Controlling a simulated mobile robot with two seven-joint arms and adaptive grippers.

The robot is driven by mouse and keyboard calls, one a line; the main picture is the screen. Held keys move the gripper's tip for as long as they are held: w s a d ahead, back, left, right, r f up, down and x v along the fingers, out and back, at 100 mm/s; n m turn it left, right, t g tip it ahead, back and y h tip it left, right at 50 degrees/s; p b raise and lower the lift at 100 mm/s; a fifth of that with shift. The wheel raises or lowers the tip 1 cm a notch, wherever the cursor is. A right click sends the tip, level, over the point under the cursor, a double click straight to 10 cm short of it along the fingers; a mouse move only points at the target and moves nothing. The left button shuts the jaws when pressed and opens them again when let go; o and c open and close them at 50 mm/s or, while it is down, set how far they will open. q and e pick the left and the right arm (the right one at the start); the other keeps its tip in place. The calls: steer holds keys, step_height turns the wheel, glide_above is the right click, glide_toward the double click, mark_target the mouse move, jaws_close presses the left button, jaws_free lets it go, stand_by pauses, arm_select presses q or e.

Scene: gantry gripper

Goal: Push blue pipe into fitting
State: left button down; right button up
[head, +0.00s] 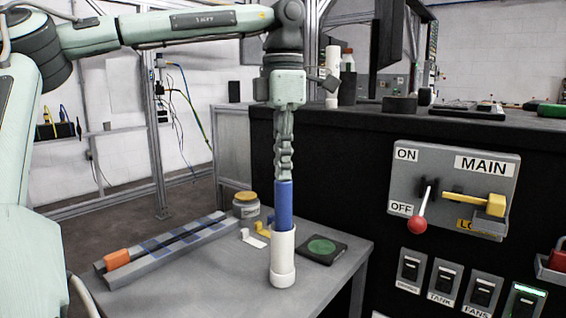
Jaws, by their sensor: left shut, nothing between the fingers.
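The blue pipe (284,205) stands upright, with its lower end inside the white fitting (283,265) on the grey table. My left gripper (284,174) points straight down directly above the pipe. Its fingers are shut and empty, and the tips meet the pipe's top end in the picture; whether they press on it I cannot tell. My right gripper is not in view.
The grey table (215,290) also holds a long rail with an orange end (118,259), a yellow-lidded jar (246,205), small yellow and white pieces, and a black pad with a green disc (321,247). A dark cabinet with a MAIN switch panel (453,190) stands close on the right.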

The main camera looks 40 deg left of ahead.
arm_select(q)
steer(key=shift+f+b, duration=0.75)
steer(key=shift+f, duration=0.75)
steer(key=shift+r, duration=0.1)
step_height(320, 180, up, 3)
steer(key=p, duration=0.3)
steer(key=shift+r, duration=0.1)
step_height(320, 180, up, 12)
steer(key=shift+f, duration=0.2)
